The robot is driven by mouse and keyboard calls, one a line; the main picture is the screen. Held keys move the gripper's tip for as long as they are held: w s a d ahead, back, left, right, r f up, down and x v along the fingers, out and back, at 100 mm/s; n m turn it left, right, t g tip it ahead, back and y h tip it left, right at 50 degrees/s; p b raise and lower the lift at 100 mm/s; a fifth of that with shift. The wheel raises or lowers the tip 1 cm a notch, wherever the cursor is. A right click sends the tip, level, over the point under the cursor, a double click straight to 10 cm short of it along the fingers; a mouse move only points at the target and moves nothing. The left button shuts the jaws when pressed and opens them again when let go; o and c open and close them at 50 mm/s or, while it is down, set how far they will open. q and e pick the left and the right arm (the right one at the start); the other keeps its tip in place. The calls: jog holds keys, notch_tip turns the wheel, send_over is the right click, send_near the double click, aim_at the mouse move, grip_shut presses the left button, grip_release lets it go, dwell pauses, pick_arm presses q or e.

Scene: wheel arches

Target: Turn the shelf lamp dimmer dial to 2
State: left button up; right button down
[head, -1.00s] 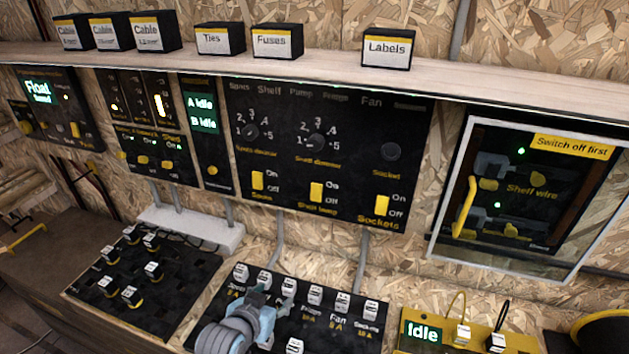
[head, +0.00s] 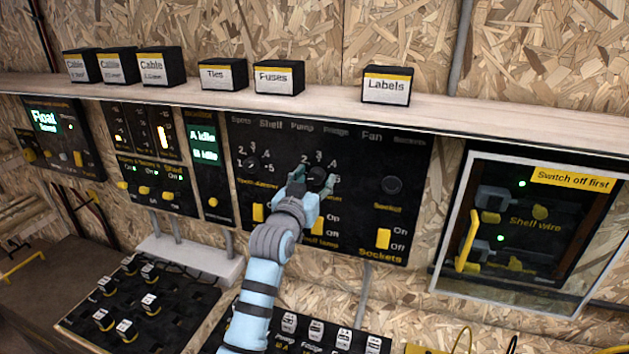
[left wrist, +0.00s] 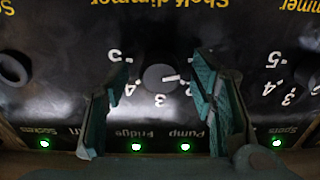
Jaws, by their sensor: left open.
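The shelf dimmer dial (head: 318,174) is a dark round knob on the black panel, with numbers around it. The left wrist view shows it upside down (left wrist: 160,78), with a short white pointer mark directed to the picture's right, just above the 2. The 1 is hidden behind a finger. My left gripper (head: 312,182) is open in front of the panel, with one finger on each side of the dial. In the left wrist view my left gripper (left wrist: 160,100) shows gaps between both fingers and the dial. My right gripper is out of view.
Yellow switches (head: 258,212) sit below. A shelf (head: 320,104) with labelled boxes runs above. A framed cabinet (head: 530,225) stands at right.

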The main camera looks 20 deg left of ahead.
pick_arm(q)
jog(key=shift+w, duration=0.15)
jog(key=shift+c, duration=0.6)
jog(key=c, duration=1)
